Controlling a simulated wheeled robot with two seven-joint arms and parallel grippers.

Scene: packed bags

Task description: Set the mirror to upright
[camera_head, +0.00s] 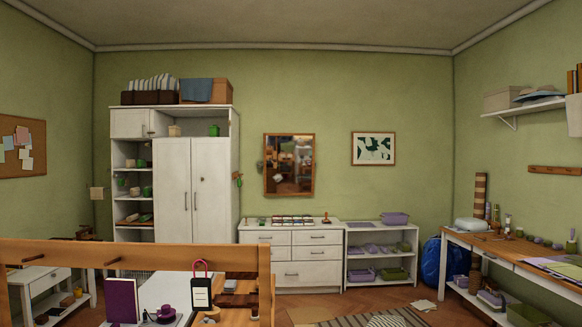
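A mirror (289,165) in a brown wooden frame hangs on the far green wall, above the white chest of drawers. Its frame looks close to square with the wall, with its long sides near vertical. I cannot tell from here whether it leans forward or back. Its glass shows a dark reflection of the room. Neither of my grippers is in view.
A wooden rail with pegs (130,256) crosses the near left, before a table with a purple book (122,300). The chest of drawers (290,255) stands under the mirror, between a white wardrobe (190,190) and a low shelf (381,255). A workbench (520,255) lines the right.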

